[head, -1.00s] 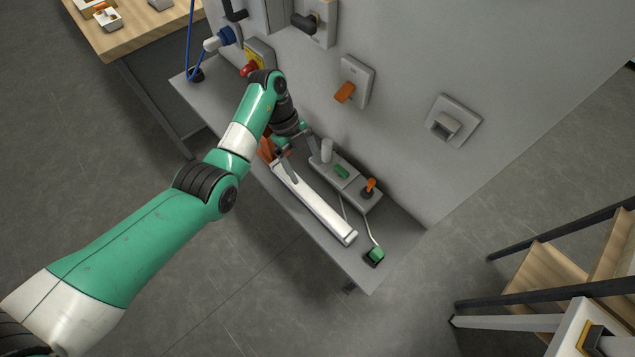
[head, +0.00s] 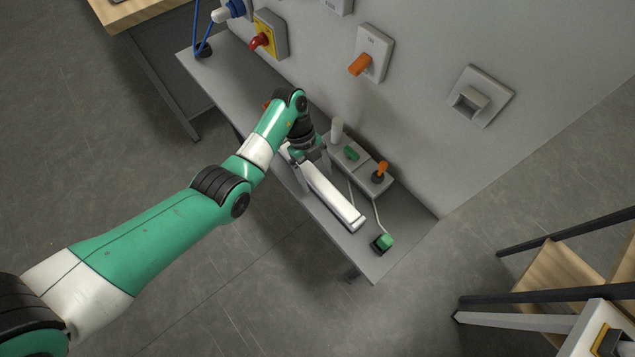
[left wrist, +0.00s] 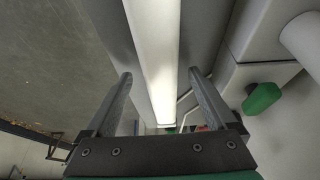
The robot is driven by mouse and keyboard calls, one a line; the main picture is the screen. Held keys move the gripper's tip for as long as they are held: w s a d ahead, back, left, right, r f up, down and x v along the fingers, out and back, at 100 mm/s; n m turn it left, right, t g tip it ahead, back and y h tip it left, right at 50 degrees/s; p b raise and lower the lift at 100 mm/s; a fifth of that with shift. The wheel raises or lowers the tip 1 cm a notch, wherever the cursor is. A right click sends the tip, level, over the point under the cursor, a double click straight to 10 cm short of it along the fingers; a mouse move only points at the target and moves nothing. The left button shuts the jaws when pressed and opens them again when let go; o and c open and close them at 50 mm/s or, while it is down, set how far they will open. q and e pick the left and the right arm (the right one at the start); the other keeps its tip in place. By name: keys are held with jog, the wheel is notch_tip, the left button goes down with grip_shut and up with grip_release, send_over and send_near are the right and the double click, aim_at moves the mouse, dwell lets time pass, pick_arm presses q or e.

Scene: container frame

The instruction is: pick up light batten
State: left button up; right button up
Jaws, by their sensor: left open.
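The light batten (head: 334,198) is a long white bar lying on the grey shelf (head: 231,91). In the left wrist view the batten (left wrist: 155,48) runs lengthwise between the two fingers of my left gripper (left wrist: 163,80). The gripper is open, with one finger on each side of the batten and a visible gap to each. In the head view my left gripper (head: 308,163) is over the upper-left part of the batten, and its wrist hides that end. My right gripper is not in view.
A grey control box with a green switch (head: 351,153) and an orange-handled switch (head: 380,172) stands beside the batten, near the wall. A green-topped plug (head: 383,242) lies by the batten's near end. Wall switches (head: 371,54) are above. Wooden steps (head: 560,275) stand at right.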

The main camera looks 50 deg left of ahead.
pick_arm(q)
jog(key=shift+d+f, duration=0.25)
jog(key=shift+f, duration=0.35)
grip_shut()
jog(key=shift+r, duration=0.1)
